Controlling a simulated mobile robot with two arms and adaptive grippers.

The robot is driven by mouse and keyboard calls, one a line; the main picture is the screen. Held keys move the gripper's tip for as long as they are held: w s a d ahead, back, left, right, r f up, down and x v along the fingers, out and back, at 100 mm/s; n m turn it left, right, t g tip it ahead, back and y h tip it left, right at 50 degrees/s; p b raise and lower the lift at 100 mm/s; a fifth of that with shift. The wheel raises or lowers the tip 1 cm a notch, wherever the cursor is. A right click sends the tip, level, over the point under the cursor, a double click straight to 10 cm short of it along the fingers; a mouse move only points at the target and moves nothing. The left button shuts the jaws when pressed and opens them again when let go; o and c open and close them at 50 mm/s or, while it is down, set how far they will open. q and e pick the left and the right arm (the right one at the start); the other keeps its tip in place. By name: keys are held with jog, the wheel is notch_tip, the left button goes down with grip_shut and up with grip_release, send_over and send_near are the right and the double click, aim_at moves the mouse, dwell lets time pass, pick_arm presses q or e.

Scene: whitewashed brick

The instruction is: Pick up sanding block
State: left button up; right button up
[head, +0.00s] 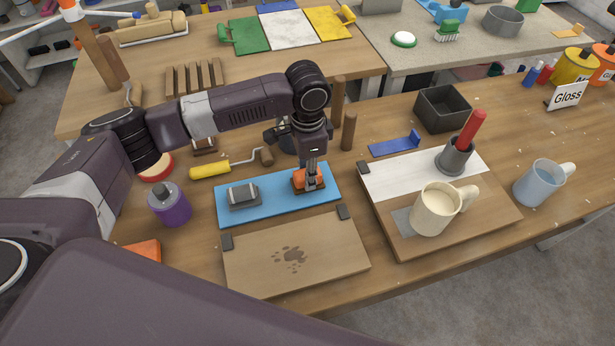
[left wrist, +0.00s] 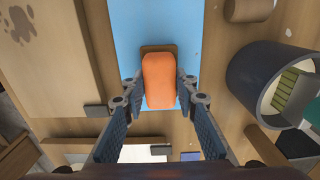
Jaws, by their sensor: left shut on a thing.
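The sanding block (head: 300,182), with an orange top and brown base, is at the right part of the blue mat (head: 272,207). My left gripper (head: 310,181) points down over it, with its fingers on either side. In the left wrist view, the orange block (left wrist: 159,78) sits between the fingertips of my left gripper (left wrist: 159,92), which is shut on it. I cannot tell whether its base still touches the mat. My right gripper is not in view.
A grey strapped block (head: 243,196) lies on the mat's left part. A stained wooden board (head: 320,262) lies in front. A cream mug (head: 433,210) and a dark cup with a red-handled tool (head: 456,158) stand to the right. A purple jar (head: 169,206) stands left.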

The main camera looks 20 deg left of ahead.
pick_arm(q)
jog(key=shift+r, duration=0.1)
notch_tip(320, 180, up, 20)
jog(key=shift+b, duration=0.45)
